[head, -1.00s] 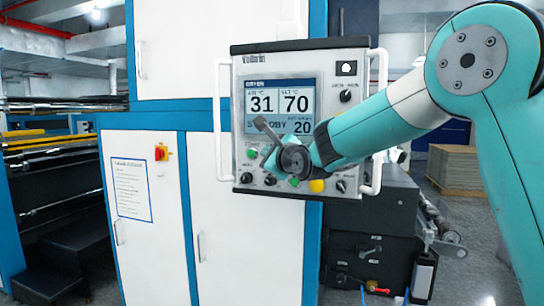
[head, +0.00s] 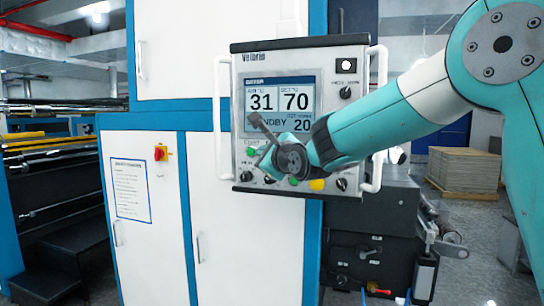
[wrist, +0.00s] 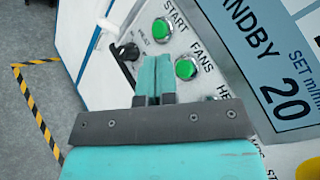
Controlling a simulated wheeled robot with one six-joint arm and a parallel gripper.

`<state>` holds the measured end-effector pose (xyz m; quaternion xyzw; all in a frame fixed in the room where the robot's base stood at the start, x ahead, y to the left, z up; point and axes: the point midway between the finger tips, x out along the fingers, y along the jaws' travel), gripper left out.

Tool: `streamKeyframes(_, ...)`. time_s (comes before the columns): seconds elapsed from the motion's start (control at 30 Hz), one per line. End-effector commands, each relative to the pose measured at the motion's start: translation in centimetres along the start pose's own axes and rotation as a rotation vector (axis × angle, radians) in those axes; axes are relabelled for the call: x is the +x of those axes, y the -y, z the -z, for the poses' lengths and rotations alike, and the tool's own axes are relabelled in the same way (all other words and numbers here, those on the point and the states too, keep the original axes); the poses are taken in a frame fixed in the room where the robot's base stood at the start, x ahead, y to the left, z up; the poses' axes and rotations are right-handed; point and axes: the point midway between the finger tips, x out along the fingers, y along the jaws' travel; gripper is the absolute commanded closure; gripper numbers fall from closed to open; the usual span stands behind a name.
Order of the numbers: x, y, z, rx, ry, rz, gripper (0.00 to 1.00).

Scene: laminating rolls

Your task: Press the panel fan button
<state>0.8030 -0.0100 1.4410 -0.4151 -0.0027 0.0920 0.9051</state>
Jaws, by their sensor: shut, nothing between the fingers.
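The control panel (head: 275,60) has a screen reading 31, 70 and 20. In the wrist view, the green fan button (wrist: 186,69) sits beside the label FANS, and a green START button (wrist: 162,29) lies above it. My gripper (wrist: 153,60) is shut and empty. Its teal fingertips show just left of the fan button and below START. They look close to the panel face, but I cannot tell whether they touch it. In the head view my wrist covers part of the lower button rows, and the fan button cannot be made out there.
A black knob (wrist: 127,52) is just left of my fingertips. A yellow button (head: 317,185) and black knobs line the panel's lower edge. White handles (head: 225,115) flank the panel. White cabinet doors (head: 230,220) stand below.

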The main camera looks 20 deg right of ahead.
Motion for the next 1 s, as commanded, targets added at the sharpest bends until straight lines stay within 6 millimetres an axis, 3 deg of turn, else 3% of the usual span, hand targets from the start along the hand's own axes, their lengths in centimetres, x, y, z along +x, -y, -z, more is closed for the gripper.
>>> streamKeyframes(0.4,-2.5,-2.0,-1.8,-0.001,0.001,0.0,1.0)
streamKeyframes(1.0,-2.6,-1.9,-1.8,0.0,0.0,0.001,1.0)
